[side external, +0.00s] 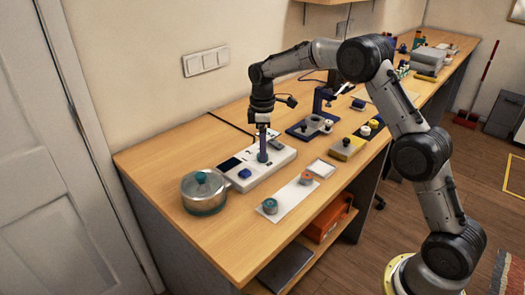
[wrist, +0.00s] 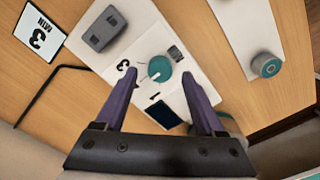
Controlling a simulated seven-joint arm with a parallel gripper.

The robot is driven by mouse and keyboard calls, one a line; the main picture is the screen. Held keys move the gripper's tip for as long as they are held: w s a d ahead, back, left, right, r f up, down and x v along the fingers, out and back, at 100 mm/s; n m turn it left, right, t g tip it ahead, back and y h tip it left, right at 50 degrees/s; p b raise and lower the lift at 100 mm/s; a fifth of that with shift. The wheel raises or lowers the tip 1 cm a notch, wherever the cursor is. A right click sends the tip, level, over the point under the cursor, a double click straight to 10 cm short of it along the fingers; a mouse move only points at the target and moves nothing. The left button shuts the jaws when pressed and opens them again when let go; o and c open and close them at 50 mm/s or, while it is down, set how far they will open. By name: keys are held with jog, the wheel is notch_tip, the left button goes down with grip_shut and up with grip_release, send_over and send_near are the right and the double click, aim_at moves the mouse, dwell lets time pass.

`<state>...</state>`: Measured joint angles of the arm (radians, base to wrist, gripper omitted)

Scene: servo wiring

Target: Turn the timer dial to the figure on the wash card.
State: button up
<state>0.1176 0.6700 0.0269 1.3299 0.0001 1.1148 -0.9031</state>
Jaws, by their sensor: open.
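The timer dial (wrist: 160,68) is a round teal knob with a white mark on a white panel (wrist: 145,45). Black figures, one looking like a 3, are printed beside it, partly behind a finger. I cannot tell which figure the mark points to. My gripper (wrist: 159,75) is open, its purple fingers appearing on either side of the dial; contact is not clear. In the side view my gripper (side external: 263,157) points down over the panel (side external: 275,160) and hides the dial.
A pot (side external: 204,192) with a teal knob stands at the panel's left end. A white strip (side external: 288,200) in front carries a teal and an orange round piece. A dark screen (wrist: 165,113) is on the panel.

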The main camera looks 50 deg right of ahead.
jog(key=shift+f, duration=0.95)
grip_shut()
